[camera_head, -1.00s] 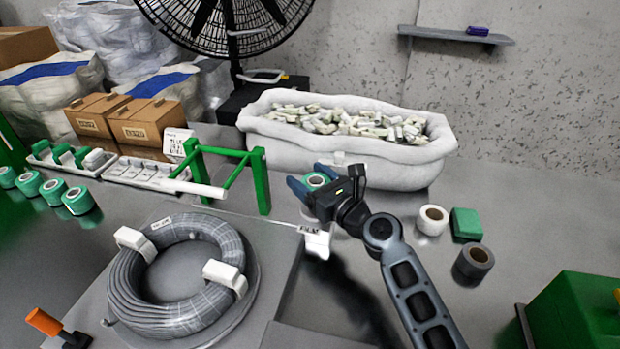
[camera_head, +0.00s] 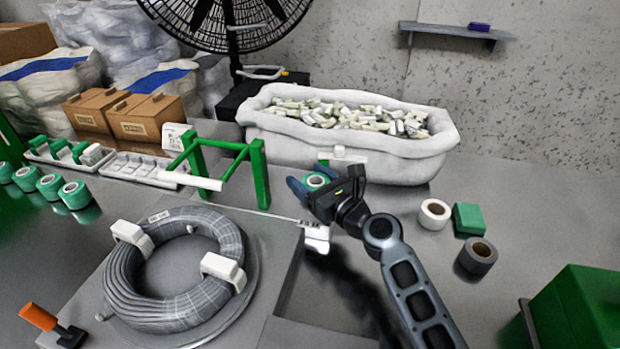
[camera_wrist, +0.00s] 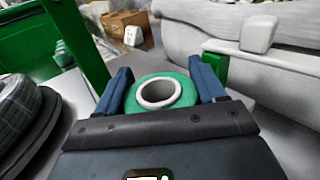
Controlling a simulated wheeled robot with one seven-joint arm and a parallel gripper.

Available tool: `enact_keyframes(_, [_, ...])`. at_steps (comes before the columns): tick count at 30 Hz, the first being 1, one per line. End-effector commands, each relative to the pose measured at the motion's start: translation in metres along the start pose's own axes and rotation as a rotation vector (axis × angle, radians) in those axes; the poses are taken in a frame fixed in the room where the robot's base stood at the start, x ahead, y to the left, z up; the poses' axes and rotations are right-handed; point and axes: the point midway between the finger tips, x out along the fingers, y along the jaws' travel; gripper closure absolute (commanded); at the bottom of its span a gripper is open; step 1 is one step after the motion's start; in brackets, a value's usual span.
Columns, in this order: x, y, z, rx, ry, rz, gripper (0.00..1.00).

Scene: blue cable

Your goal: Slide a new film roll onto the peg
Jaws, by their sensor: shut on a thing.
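My gripper (camera_head: 308,181) is shut on a green film roll (camera_head: 316,181) with a white core. In the wrist view the roll (camera_wrist: 160,93) sits between my two blue fingers, its round core opening facing up toward the camera. A green frame (camera_head: 258,178) with upright posts and bars stands left of my gripper, apart from the roll. Which part is the peg, I cannot tell. Part of the frame also shows at upper left in the wrist view (camera_wrist: 80,42).
Several green rolls (camera_head: 74,194) stand at far left. A grey cable coil (camera_head: 125,280) lies front left. A padded white bin (camera_head: 400,146) stands behind my gripper. A white roll (camera_head: 434,213), a green block (camera_head: 467,219) and a grey roll (camera_head: 477,257) stand to the right.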

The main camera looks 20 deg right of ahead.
Motion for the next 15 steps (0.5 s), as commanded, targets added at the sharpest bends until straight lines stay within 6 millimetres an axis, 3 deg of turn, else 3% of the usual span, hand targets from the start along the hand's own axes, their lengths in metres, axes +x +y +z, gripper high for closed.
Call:
enact_keyframes(3, [0.0001,-0.0002,0.0007,0.000,-0.001,0.000,0.68])
enact_keyframes(4, [0.0001,-0.0002,0.0007,0.000,-0.001,0.000,0.30])
enact_keyframes(6, [0.0001,-0.0002,0.0007,0.000,-0.001,0.000,0.23])
enact_keyframes(11, [0.0000,-0.0002,0.0006,0.000,-0.001,0.000,0.22])
enact_keyframes(15, [0.0000,-0.0003,0.0004,0.000,0.000,0.000,0.10])
